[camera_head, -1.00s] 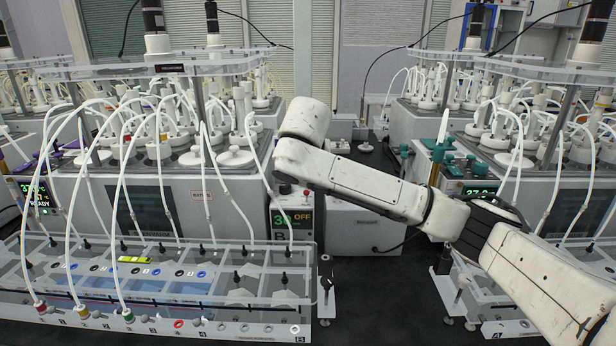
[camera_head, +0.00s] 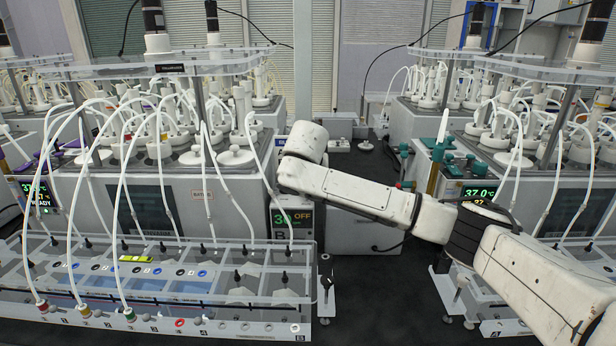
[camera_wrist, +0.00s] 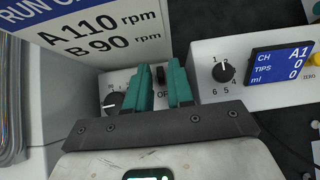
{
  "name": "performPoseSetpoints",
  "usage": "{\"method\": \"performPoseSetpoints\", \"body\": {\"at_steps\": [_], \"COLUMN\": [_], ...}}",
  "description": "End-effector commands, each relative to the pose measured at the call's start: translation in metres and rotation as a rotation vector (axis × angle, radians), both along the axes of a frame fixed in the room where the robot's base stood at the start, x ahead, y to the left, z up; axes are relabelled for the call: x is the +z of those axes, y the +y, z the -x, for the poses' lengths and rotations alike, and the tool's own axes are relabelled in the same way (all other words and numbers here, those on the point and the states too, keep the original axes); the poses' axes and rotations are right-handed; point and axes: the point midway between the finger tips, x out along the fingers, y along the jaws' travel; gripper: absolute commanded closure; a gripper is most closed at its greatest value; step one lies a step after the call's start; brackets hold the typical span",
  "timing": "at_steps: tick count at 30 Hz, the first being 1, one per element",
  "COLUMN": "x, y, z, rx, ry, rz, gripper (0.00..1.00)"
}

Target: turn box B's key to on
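A grey box (camera_head: 283,232) with a display reading OFF stands behind the near rack in the head view; it looks like box B, partly covered by my arm. Its key cannot be made out there. In the wrist view, my gripper (camera_wrist: 160,68) has two teal fingers apart with a gap between them. A white box panel (camera_wrist: 120,78) lies beyond them, with a black knob (camera_wrist: 112,103) on the left and partly hidden lettering. A small dark upright part (camera_wrist: 160,75) shows between the fingers; I cannot tell whether it is the key or whether they touch it.
A sign with A 110 rpm and B 90 rpm (camera_wrist: 95,35) stands at upper left in the wrist view. A pump box with a blue display (camera_wrist: 279,64) and a numbered dial (camera_wrist: 223,70) is at right. A clear tubed rack (camera_head: 160,285) fills the head view's left front.

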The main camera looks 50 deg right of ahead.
Motion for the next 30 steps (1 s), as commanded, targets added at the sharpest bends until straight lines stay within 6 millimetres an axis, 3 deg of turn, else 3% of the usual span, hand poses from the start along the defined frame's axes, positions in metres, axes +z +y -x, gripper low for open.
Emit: {"method": "performPoseSetpoints", "body": {"at_steps": [6,20,30], "x": [0.0001,0.0011,0.003], "y": [0.0001,0.0006,0.003], "z": [0.0001,-0.0004,-0.0031], "rx": [0.0,-0.016,-0.192], "ry": [0.0,-0.001,0.002], "rz": [0.0,0.0,-0.002], "gripper": [0.99,1.0,1.0]}}
